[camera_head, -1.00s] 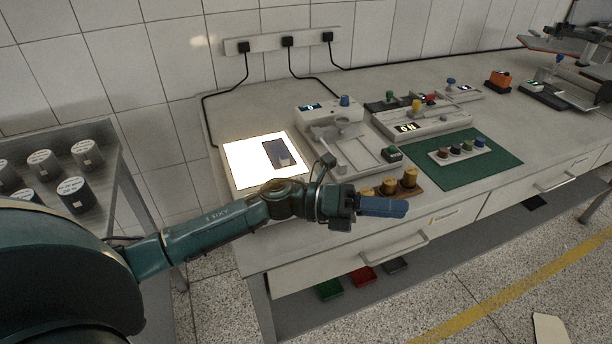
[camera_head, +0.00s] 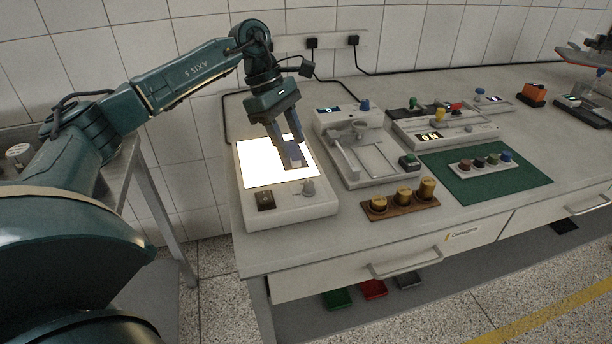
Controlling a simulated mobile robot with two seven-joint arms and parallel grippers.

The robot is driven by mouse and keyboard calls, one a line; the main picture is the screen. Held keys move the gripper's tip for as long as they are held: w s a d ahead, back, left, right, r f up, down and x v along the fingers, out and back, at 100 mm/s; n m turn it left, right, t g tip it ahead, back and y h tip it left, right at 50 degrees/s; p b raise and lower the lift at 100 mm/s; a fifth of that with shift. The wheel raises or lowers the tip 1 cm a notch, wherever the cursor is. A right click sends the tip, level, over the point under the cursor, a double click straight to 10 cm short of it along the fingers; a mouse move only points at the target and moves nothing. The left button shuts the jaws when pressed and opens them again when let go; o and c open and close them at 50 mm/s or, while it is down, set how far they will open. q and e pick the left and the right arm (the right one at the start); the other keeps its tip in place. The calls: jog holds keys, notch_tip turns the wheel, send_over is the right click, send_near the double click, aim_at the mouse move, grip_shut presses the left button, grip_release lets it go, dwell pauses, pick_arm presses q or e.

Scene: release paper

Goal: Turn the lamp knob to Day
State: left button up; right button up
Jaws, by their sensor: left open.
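The light box (camera_head: 290,212) stands at the left end of the bench with its white panel (camera_head: 262,165) glowing. Any marking around the knob is too small to read. My left gripper (camera_head: 288,158) is open and points down over the right part of the panel, behind the knob and apart from it. It partly hides a small dark plate lying on the panel. My right gripper is not in view.
Right of the box are a grey device (camera_head: 352,150), a wooden block with brass weights (camera_head: 402,200) and a green mat (camera_head: 510,187) with a strip of small knobs. Wall sockets and cables run behind. The bench front between the box and the weights is clear.

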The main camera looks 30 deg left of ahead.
aim_at(307, 182)
pick_arm(q)
jog(key=x, duration=0.9)
jog(key=shift+d+f+p, duration=0.2)
jog(key=shift+f+p, duration=0.05)
jog(key=shift+p, duration=0.15)
jog(key=shift+c, duration=0.2)
grip_shut()
